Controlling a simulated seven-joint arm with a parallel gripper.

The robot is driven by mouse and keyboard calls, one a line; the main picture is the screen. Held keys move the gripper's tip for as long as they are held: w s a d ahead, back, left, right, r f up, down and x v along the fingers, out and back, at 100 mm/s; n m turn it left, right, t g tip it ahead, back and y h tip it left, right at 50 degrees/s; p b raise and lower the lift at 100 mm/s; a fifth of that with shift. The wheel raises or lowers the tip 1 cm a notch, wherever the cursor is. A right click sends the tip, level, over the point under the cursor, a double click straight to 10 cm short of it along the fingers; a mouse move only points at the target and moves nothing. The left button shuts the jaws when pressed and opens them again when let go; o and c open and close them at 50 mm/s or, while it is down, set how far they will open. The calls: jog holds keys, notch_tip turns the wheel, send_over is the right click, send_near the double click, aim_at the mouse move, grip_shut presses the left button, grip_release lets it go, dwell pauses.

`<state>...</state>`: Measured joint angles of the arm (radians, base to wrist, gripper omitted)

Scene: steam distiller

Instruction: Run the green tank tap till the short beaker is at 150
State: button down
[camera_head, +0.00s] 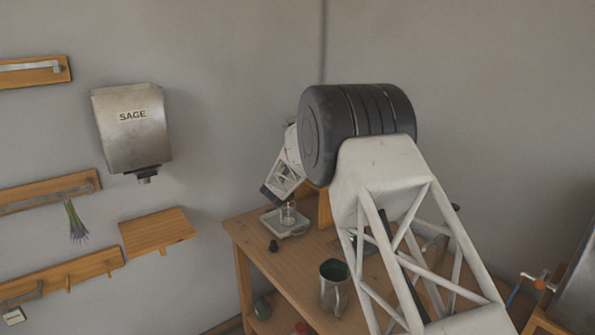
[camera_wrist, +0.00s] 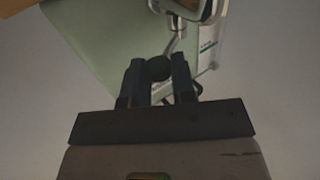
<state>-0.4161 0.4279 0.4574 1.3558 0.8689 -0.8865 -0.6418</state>
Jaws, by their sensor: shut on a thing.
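In the wrist view my gripper (camera_wrist: 158,75) is shut on a dark round knob (camera_wrist: 158,68), which appears to be the tap's handle. A pale green tank wall (camera_wrist: 95,45) lies behind it, with a shiny metal tap part (camera_wrist: 176,42) just beyond the knob. A white label (camera_wrist: 208,45) with a green band is at the right. In the head view a small clear beaker (camera_head: 288,213) stands upright on a pale tray-like base (camera_head: 276,225); its level and marks are too small to read. My arm hides the tank and my fingertips there.
The wooden table (camera_head: 262,270) holds a small dark object (camera_head: 273,246) and a metal jug (camera_head: 334,287) in front of the beaker. A metal dispenser marked SAGE (camera_head: 132,130) hangs on the wall at left, above a wooden shelf (camera_head: 157,231). My arm blocks the table's right side.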

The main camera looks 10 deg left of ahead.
jog(key=shift+a, duration=0.1)
dwell(0.4)
jog(key=c, duration=1.3)
grip_release()
jog(key=shift+o, duration=0.2)
jog(key=shift+s, duration=0.15)
jog(key=v, duration=0.7)
jog(key=shift+s+a, duration=0.15)
jog(key=shift+s, duration=0.1)
